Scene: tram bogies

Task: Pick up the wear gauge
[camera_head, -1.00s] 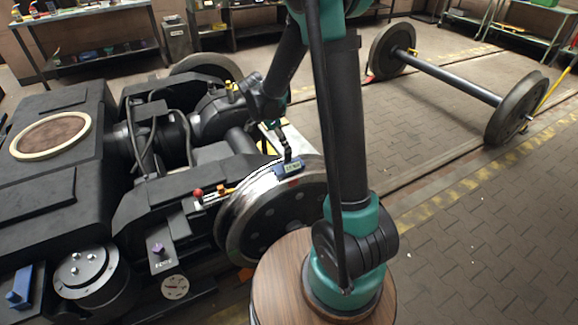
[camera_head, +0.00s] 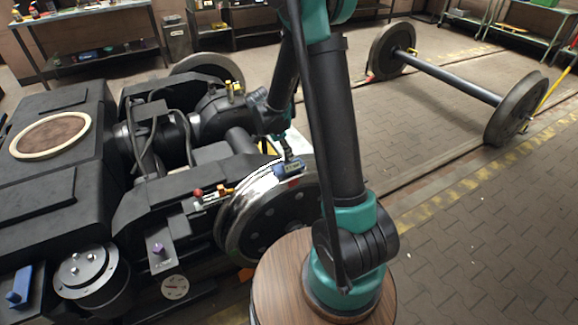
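The wear gauge (camera_head: 289,169) is a small blue device with a lit display. It sits on top of the bright steel rim of the near bogie wheel (camera_head: 262,190). My gripper (camera_head: 287,153) points down just above the gauge, at its upper edge. The fingers are dark and small here, and I cannot tell whether they are open or closed, or whether they touch the gauge. My arm comes down from the top of the picture and its upright part stands to the right of the wheel.
The dark bogie frame (camera_head: 60,190) fills the left. A red-knobbed part (camera_head: 199,193) and yellow pieces lie beside the wheel. A loose wheelset (camera_head: 455,80) stands on the floor at the back right. Benches line the back wall. The paved floor at right is clear.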

